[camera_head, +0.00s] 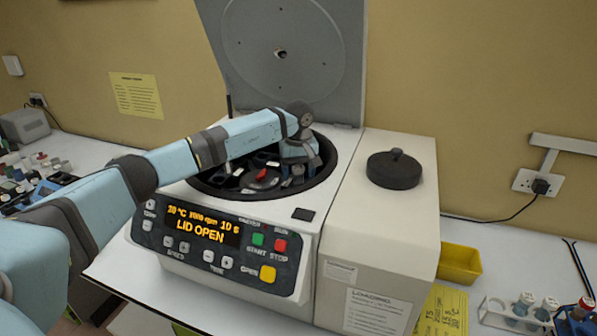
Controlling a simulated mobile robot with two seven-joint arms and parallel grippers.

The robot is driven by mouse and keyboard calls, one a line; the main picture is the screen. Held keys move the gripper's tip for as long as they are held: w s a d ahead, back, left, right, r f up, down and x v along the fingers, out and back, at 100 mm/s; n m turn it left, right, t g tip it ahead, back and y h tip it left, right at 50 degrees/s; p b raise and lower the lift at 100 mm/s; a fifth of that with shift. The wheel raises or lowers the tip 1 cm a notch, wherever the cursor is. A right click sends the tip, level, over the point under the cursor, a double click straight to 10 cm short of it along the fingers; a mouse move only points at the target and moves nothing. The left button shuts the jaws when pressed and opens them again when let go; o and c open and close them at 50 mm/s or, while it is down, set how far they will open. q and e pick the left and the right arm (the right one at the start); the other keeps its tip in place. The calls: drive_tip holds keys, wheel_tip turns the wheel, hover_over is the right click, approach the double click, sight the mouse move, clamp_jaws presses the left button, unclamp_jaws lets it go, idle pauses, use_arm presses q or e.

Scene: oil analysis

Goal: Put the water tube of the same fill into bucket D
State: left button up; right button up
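A white centrifuge (225,268) stands on the bench with its grey lid (290,55) raised. Its display reads LID OPEN. In the round dark bowl (325,150) sits a rotor with a red hub part (262,174) and dark buckets. My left arm reaches in from the left, and my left gripper (298,180) points down into the right side of the bowl. The fingers are small and dark against the buckets, so I cannot tell whether they hold a tube. No bucket letters can be read. The water tube cannot be made out. My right gripper is not in view.
A white rack (510,318) with several capped tubes stands at the lower right, near a yellow tray (460,264). A black knob-topped round lid (394,169) lies on the centrifuge's right housing. The raised lid stands close behind my arm. More lab items crowd the left bench.

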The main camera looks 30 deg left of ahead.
use_arm(q)
drive_tip(key=shift+r, duration=0.1)
drive_tip(key=shift+r, duration=0.3)
wheel_tip(320, 180, up, 13)
drive_tip(key=b, duration=0.3)
